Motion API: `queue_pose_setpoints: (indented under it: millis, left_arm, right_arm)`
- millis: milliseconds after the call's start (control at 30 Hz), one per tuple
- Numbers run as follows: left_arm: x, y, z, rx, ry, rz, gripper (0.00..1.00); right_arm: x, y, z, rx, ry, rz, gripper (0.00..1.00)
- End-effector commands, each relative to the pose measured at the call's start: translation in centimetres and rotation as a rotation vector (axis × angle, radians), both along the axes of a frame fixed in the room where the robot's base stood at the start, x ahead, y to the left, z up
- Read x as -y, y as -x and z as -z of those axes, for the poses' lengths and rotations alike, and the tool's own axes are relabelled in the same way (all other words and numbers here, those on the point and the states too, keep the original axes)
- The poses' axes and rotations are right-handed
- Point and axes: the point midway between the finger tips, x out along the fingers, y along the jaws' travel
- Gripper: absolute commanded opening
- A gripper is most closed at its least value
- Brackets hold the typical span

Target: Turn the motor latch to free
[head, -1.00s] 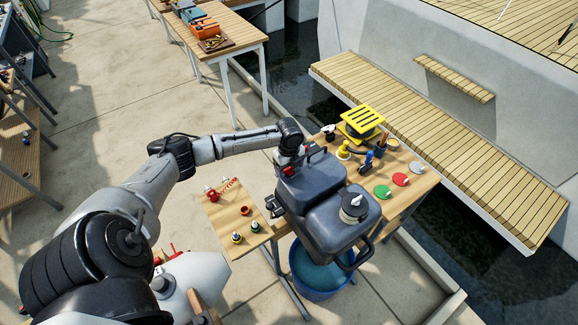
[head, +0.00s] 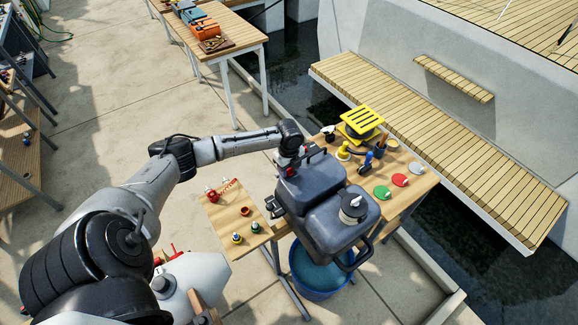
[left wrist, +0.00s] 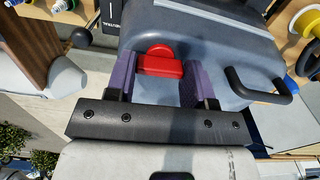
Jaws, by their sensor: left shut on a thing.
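The outboard motor (head: 318,187) has a dark grey-blue body and stands on the wooden table. Its red latch (left wrist: 160,62) shows in the left wrist view between the purple-padded fingers of my left gripper (left wrist: 158,82). The gripper is shut on the latch, with a pad at each side of it. In the head view my left gripper (head: 290,160) is at the motor's upper left corner, where a little red shows beneath the wrist. The fingers themselves are mostly hidden there. My right gripper is not in view.
The table (head: 425,180) also carries a yellow slatted thing (head: 361,119), red and green discs (head: 400,180) and small bottles. A blue bucket (head: 318,275) of water stands below the motor. A side board (head: 222,215) with small fittings lies to its left.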

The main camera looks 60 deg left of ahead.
Motion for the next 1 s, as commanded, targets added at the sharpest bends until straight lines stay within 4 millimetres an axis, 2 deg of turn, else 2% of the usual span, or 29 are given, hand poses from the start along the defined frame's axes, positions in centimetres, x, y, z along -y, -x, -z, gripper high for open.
queue_pose_setpoints:
  millis: [400, 1000]
  left_arm:
    - [0.0, 0.0, -0.6, -0.003, 0.001, -0.335, 0.25]
    - [0.1, 0.0, -0.5, -0.002, 0.003, -0.907, 0.25]
  right_arm:
    - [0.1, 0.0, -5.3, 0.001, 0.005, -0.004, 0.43]
    - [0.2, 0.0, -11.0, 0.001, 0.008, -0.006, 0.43]
